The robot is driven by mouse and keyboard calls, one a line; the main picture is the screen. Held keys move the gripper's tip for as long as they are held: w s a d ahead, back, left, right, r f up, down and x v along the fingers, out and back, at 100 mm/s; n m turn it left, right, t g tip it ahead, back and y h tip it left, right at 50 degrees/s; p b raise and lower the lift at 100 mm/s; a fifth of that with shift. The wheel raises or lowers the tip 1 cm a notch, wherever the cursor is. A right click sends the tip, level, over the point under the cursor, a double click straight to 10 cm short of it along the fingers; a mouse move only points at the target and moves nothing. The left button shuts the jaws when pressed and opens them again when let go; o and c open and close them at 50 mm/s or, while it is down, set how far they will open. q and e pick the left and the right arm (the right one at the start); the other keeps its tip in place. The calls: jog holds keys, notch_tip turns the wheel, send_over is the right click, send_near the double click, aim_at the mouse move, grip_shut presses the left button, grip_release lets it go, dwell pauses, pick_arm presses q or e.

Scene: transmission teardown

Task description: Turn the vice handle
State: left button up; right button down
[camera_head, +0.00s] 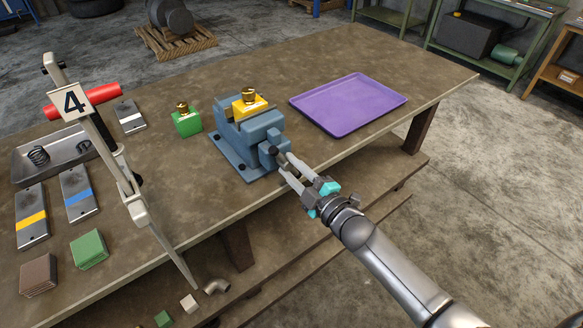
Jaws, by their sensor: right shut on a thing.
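The blue-grey vice (236,148) stands near the front edge of the workbench. A yellow block with a brass knob (249,103) sits in its jaws. My right gripper (286,166) reaches in from the lower right, at the vice's front. It is shut on the vice handle (276,151), a small dark bar at the screw end. The fingers and the vice hide much of the handle. My left gripper does not show.
A purple tray (350,104) lies empty right of the vice. A green block with a brass knob (186,122) stands left of it.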

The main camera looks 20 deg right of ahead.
jog(key=n+b, duration=0.1)
jog(key=n, duration=0.5)
jog(key=shift+f+n, duration=0.15)
jog(key=shift+n, duration=0.15)
jog(key=n+b, duration=0.1)
jog(key=n, duration=0.2)
jog(key=shift+d+n+b, duration=0.1)
jog(key=shift+n+b, duration=0.4)
jog(key=shift+n, duration=1)
jog(key=shift+r, duration=0.2)
jog(key=c, duration=0.6)
grip_release()
jog(key=shift+s+d+f, duration=0.1)
jog(key=shift+s, duration=0.5)
jog(key=b+v, duration=0.1)
jog(key=v, duration=1.3)
jog(key=shift+b, duration=0.4)
